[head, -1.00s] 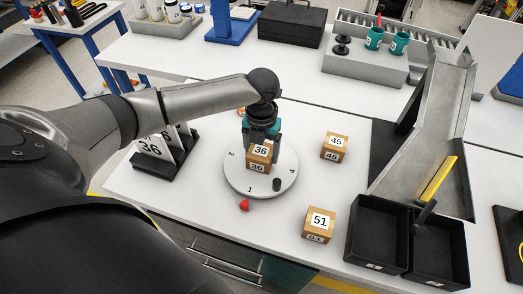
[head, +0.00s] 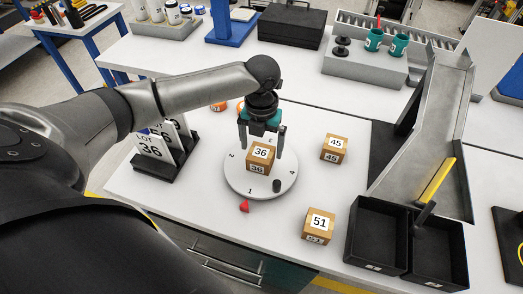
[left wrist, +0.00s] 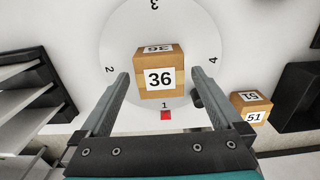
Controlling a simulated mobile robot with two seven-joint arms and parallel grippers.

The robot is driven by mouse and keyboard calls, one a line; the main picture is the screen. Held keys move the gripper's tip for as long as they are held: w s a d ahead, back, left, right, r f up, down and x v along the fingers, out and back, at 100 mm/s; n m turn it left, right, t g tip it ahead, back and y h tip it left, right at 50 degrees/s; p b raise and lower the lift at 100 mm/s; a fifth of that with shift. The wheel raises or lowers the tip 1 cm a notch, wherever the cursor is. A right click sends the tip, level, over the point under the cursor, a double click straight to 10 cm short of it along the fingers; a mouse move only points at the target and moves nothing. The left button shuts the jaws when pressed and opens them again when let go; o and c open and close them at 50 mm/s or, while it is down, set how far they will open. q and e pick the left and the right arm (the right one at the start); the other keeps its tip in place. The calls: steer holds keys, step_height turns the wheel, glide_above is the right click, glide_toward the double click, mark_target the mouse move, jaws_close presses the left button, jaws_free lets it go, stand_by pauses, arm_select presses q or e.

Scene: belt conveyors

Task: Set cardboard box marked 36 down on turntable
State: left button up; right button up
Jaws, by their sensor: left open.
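The cardboard box marked 36 (head: 260,158) rests on the white round turntable (head: 238,182), near its middle. The turntable carries the numbers 1 to 4 around its rim. My left gripper (head: 262,150) is open above the box, with one finger on each side and clear gaps to it. In the left wrist view the same box (left wrist: 159,77) sits between and beyond the open fingers (left wrist: 158,84), its 36 label facing the camera. My right gripper is not in view.
Box 45 (head: 334,148) and box 51 (head: 319,224) stand on the white table right of the turntable. A red pointer (head: 244,206) lies at the turntable's front edge. A small black knob (head: 277,185) stands on the turntable. Black bins (head: 376,232) and a metal chute (head: 432,130) are at right.

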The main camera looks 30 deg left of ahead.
mark_target(261, 151)
arm_select(q)
step_height(261, 151, up, 9)
steer(key=shift+p, duration=0.35)
